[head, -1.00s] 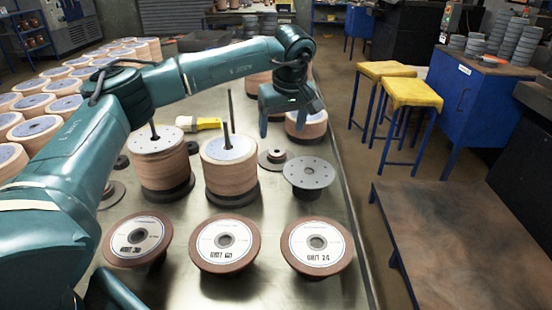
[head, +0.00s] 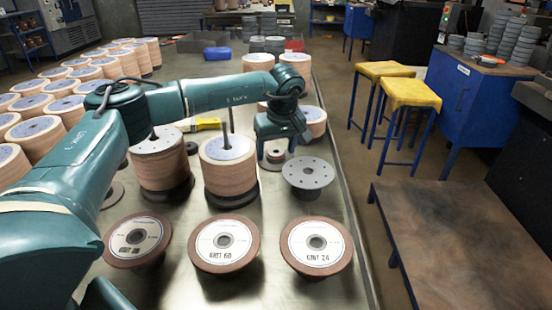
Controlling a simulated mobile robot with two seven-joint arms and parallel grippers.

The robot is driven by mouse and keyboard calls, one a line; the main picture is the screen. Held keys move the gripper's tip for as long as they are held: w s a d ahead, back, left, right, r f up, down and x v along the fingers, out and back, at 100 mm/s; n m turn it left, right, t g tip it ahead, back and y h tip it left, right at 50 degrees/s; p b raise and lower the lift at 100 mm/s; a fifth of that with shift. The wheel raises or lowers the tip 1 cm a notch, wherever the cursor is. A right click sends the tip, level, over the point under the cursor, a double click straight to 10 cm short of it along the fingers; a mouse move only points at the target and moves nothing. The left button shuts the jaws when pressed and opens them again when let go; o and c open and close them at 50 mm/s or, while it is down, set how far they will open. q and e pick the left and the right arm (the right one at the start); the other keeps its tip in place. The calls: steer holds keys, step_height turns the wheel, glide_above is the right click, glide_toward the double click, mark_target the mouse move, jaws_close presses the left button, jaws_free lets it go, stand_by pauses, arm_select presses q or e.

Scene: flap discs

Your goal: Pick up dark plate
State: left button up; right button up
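A dark grey round plate with small holes (head: 308,174) sits raised on a support on the metal table, right of the two tall disc stacks. My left gripper (head: 280,155) is open and points down just behind and left of this plate, apart from it and holding nothing. A small low hub on a flat base (head: 274,160) shows between its fingers; I cannot tell how far below them it is. My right gripper is not in view.
Two disc stacks on posts (head: 229,168) (head: 160,165) stand left of the plate. Three labelled flap discs (head: 317,257) (head: 224,262) (head: 135,250) lie in front. A yellow-handled brush (head: 207,124) lies behind the stacks. Another stack (head: 315,122) stands behind the gripper.

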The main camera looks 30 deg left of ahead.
arm_select(q)
steer(key=c, duration=1.2)
steer(key=shift+r, duration=0.15)
